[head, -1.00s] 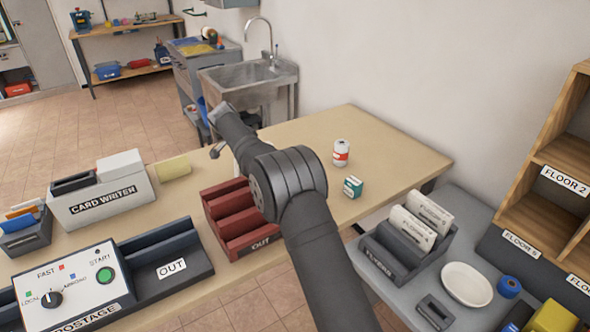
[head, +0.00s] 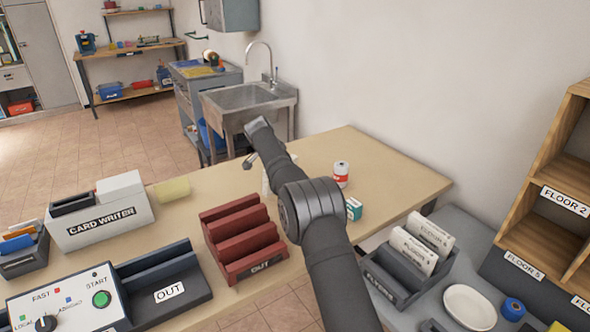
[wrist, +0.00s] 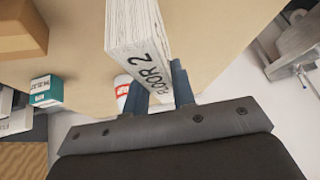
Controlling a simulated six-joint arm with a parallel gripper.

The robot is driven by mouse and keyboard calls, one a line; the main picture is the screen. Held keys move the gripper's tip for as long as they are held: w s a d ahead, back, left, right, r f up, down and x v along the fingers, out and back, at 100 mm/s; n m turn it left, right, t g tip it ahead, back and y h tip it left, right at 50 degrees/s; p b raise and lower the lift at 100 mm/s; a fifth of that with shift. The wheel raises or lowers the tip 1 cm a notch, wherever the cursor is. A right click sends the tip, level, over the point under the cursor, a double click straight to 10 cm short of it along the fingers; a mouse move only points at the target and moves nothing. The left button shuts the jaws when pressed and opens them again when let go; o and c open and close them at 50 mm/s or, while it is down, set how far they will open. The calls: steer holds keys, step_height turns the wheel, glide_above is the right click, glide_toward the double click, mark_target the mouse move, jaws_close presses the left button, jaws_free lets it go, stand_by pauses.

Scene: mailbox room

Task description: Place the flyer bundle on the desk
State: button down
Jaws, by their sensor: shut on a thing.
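My gripper (wrist: 160,92) is shut on a white paper bundle (wrist: 138,28) marked "FLOOR 2", which fits the flyer bundle. In the wrist view the bundle extends up from between the fingers, over the tan desk (wrist: 205,20). In the head view my arm hides most of the gripper, and only a white sliver of the bundle (head: 266,182) shows left of the arm. The desk (head: 385,180) has bare room at the right. I cannot tell whether the bundle touches it.
A red and white can (head: 341,174) and teal box (head: 354,209) stand right of my arm. A red "OUT" rack (head: 240,235) and card writer (head: 100,215) are at left. A dark rack (head: 390,285) holds similar white bundles. A sink (head: 250,97) stands behind.

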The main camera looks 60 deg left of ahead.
steer(key=w, duration=0.4)
steer(key=shift+w, duration=0.3)
steer(key=f, duration=0.1)
steer(key=w+f, duration=0.1)
steer(key=f, duration=0.1)
steer(key=shift+w, duration=0.15)
steer(key=shift+f, duration=0.15)
steer(key=c, duration=1.2)
jaws_free()
steer(key=shift+f, duration=0.1)
steer(key=v, duration=1.7)
steer(key=shift+s+a+r, duration=0.15)
steer(key=shift+s+r, duration=0.05)
